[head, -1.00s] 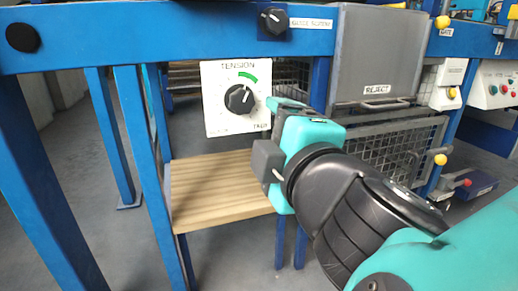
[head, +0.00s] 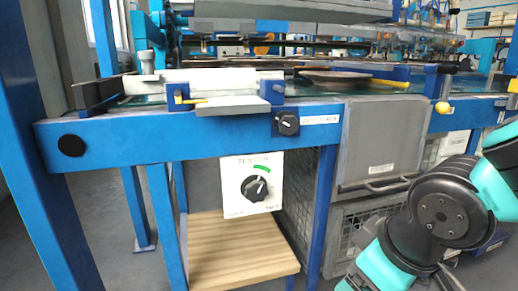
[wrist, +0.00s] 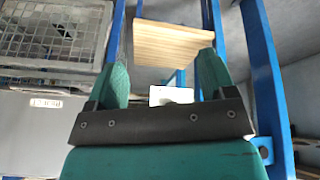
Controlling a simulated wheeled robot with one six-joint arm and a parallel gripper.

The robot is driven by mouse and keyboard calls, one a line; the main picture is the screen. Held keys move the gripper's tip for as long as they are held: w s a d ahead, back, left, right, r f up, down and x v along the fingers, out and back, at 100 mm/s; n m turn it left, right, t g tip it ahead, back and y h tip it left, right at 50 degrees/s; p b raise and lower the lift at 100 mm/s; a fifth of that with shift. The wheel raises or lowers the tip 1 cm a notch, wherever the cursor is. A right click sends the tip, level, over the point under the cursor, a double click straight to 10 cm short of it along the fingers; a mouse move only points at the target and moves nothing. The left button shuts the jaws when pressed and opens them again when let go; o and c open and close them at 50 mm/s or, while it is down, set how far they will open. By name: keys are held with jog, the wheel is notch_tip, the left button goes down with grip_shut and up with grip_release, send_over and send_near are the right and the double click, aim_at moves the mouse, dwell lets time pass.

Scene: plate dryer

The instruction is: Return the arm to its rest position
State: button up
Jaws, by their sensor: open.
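My arm (head: 440,212) is folded at the lower right of the head view, in front of the machine. I cannot make out its fingertips there. In the wrist view my gripper (wrist: 164,76) shows two teal fingers set wide apart with nothing held between them. The white tension panel (head: 236,203) with its black dial (head: 255,188) hangs below the blue beam, well left of the arm. The panel also shows small between the fingers in the wrist view (wrist: 170,95).
A wooden shelf (head: 240,252) sits below the panel. The grey reject box (head: 382,142) and a wire basket (head: 345,238) are close to the arm's left. The blue beam (head: 195,138) carries a second knob (head: 287,123). A round plate (head: 335,76) lies on the machine top.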

jog(key=s+r+g+y+p, duration=0.2)
jog(key=s+r+g+p, duration=0.2)
jog(key=s+r+p, duration=0.45)
notch_tip(320, 180, up, 39)
jog(key=w+p, duration=0.1)
jog(key=p, duration=3.3)
jog(key=shift+m, duration=0.3)
